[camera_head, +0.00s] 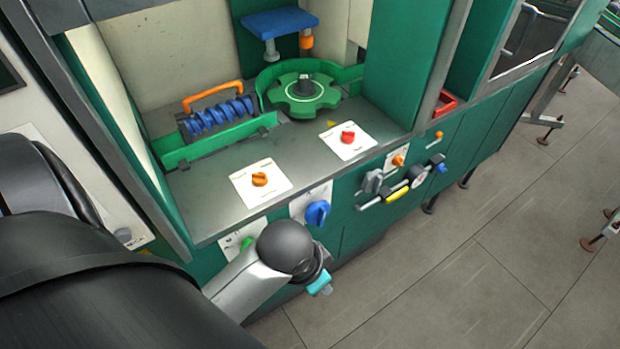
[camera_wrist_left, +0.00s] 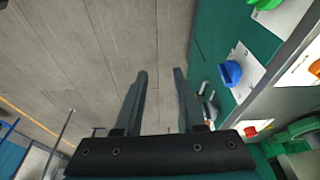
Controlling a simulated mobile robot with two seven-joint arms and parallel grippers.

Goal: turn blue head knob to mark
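The blue knob (camera_head: 318,212) sits on a white plate on the green front panel of the machine, below the counter edge. In the left wrist view the blue knob (camera_wrist_left: 231,73) is to the right of my fingers, apart from them. The print on its plate is too small to read. My left gripper (camera_wrist_left: 159,72) is open, with nothing between its two dark fingers. In the head view my left arm comes in from the lower left and its wrist is left of and below the knob; the fingers are hidden there. My right gripper is in neither view.
A green knob (camera_head: 247,243) is left of the blue knob, partly behind my arm. An orange knob (camera_head: 259,179) and a red knob (camera_head: 348,137) are on the counter. Grey and yellow handles (camera_head: 397,192) stick out from the panel at right. The floor in front is clear.

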